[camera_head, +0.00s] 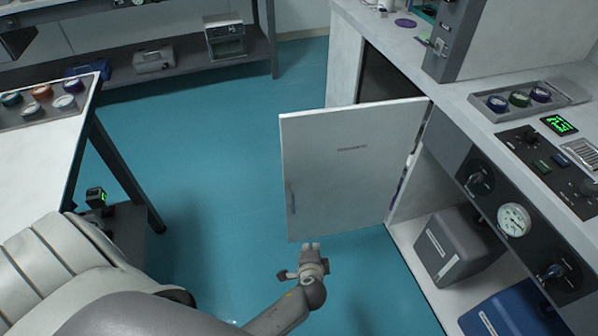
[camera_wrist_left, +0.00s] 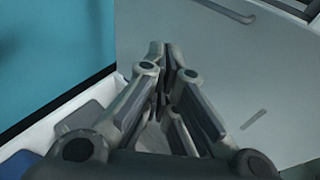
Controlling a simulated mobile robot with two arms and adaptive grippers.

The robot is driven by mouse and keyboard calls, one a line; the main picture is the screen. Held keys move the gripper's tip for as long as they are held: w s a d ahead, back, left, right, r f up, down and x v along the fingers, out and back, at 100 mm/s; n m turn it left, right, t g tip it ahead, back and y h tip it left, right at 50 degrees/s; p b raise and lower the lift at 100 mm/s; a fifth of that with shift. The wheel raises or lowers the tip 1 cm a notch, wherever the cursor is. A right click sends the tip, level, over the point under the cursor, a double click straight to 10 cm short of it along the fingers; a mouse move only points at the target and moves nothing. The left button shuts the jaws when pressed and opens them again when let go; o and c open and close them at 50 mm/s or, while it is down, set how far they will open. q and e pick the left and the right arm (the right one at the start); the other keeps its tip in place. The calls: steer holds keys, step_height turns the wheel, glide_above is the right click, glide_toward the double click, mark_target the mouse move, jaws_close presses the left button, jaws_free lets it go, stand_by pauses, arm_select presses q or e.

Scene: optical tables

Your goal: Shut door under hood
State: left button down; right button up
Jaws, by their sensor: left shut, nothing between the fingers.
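The white cabinet door (camera_head: 350,165) under the hood bench stands wide open, swung out from its hinged edge on the right. A small dark handle (camera_head: 291,198) is near its free left edge. My left gripper (camera_head: 312,246) is at the door's lower edge, and its closed fingertips look close to the panel; whether they touch it I cannot tell. In the left wrist view the shut, empty fingers (camera_wrist_left: 170,55) point at the pale door (camera_wrist_left: 240,70), which fills the right side. My right gripper is not in view.
The open cabinet holds a grey box (camera_head: 458,245) and a blue box (camera_head: 510,312). The bench above carries knobs and a gauge (camera_head: 514,220). A white table (camera_head: 35,150) stands at left. Blue floor (camera_head: 210,130) is clear left of the door.

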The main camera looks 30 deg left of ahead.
arm_select(q)
steer(key=w+a+r+t+y+b, duration=0.2)
steer(key=w+r+t+y+b, duration=0.15)
steer(key=w+r, duration=0.35)
steer(key=n+y+b, duration=0.2)
steer(key=y+b, duration=0.2)
glide_toward(296, 146)
steer(key=shift+t, duration=0.25)
steer(key=x, duration=0.6)
steer(key=shift+s+a+f, duration=0.1)
steer(key=shift+f, duration=0.1)
steer(key=shift+w+a, duration=0.4)
steer(key=shift+w, duration=0.05)
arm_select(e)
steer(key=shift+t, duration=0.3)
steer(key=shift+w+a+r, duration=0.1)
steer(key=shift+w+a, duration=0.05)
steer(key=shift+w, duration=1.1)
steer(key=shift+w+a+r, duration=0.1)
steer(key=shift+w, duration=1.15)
arm_select(q)
steer(key=shift+w+a+m, duration=0.1)
steer(key=shift+m, duration=0.2)
